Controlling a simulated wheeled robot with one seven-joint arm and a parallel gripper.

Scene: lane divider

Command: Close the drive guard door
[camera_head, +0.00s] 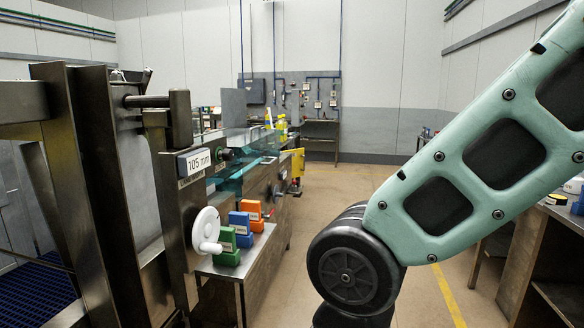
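A steel lane divider machine (170,190) stands at the left, with a "105 mm" label on its front. Teal see-through panels (245,172) show behind the label, along the machine's far part. I cannot tell whether one of them is the drive guard door, nor whether that door is open or shut. A white handwheel (206,232) with a side knob is on the machine's front. My teal arm (470,170) crosses the right of the view and bends at a dark joint. My gripper is outside the view.
Orange, blue and green blocks (228,247) stand on a steel ledge beside the handwheel. Yellow-topped bottles (281,125) stand farther back. Steel tables (545,250) are at the right. The aisle floor (330,185) between is clear, with a yellow line.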

